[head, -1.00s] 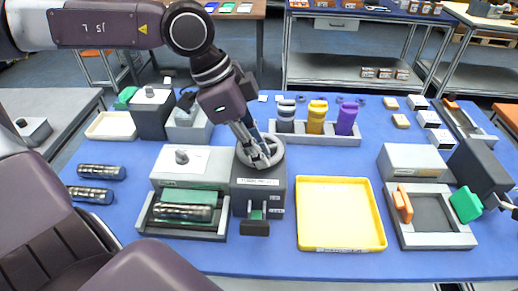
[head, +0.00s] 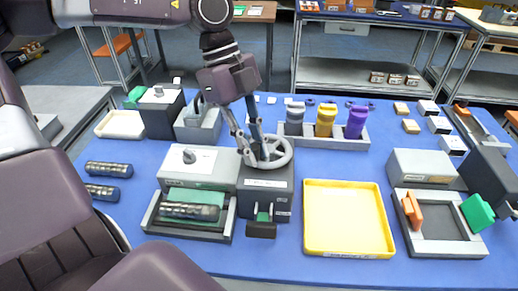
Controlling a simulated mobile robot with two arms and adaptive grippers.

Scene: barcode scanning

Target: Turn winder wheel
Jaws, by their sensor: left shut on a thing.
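The winder wheel (head: 284,144), a light grey ring, sits on top of the dark grey winder box (head: 265,185) in the middle of the table. My left gripper (head: 262,161) reaches down from above and is shut on the wheel at its left and front part. The gripper fingers hide part of the rim and hub. A small dark tray with a green piece (head: 263,213) juts from the front of the winder. My right gripper is not in view.
Left of the winder is a white-topped unit (head: 210,163) with a dark roll (head: 190,211) on a green pad. A yellow tray (head: 348,246) stands to the right. A grey fixture (head: 440,247) stands at far right.

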